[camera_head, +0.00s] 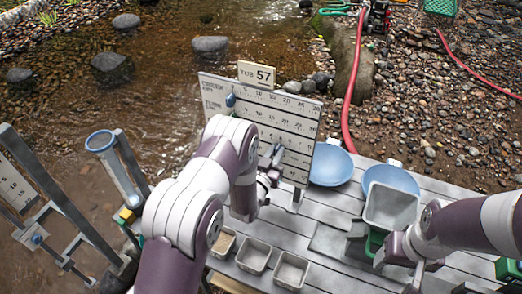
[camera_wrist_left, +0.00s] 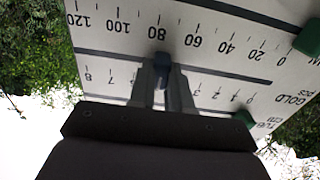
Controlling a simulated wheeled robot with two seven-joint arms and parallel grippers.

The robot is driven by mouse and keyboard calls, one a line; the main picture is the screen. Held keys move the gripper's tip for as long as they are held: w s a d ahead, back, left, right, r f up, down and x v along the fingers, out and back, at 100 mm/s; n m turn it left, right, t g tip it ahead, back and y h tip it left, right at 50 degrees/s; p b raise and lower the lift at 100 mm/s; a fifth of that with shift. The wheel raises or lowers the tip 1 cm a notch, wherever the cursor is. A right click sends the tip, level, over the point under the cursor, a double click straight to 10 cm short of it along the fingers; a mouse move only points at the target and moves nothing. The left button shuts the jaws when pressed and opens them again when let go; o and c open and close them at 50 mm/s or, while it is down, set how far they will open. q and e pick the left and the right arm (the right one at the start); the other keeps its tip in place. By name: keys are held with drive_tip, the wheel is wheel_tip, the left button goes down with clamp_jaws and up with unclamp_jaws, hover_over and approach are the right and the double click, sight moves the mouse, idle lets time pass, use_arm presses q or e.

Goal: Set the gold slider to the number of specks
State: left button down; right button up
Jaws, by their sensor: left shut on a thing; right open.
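The white scale board (camera_head: 297,128) stands on the bench with a plate reading "TUB 57" on top. In the left wrist view the board (camera_wrist_left: 215,60) is upside down. My left gripper (camera_head: 272,170) is at the board; in the wrist view its fingers (camera_wrist_left: 165,85) are shut on a dark slider knob (camera_wrist_left: 160,62). The knob sits on the middle slot, beside the row marked "GOLD PCS", around the middle numbers, partly hidden by the fingers. My right gripper (camera_head: 405,260) is open beside a grey square tub (camera_head: 391,207). I cannot make out any gold specks.
Two blue pans (camera_head: 331,165) (camera_head: 391,178) lie behind the tub. Small trays (camera_head: 254,255) line the bench front. Green knobs (camera_wrist_left: 308,38) (camera_wrist_left: 245,120) sit on the board's other slots. A blue-rimmed tube (camera_head: 101,142) stands at left. A red hose runs behind the bench.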

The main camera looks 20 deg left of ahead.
use_arm(q)
drive_tip(key=shift+w+r, duration=0.1)
drive_tip(key=shift+r, duration=0.05)
drive_tip(key=c, duration=1.3)
unclamp_jaws()
drive_tip(key=shift+o, duration=1.3)
drive_tip(key=s+a+b, duration=0.1)
drive_tip(key=s+b, duration=0.2)
drive_tip(key=s, duration=0.9)
drive_tip(key=shift+s+a, duration=0.3)
drive_tip(key=shift+a, duration=0.05)
drive_tip(key=shift+f, duration=0.2)
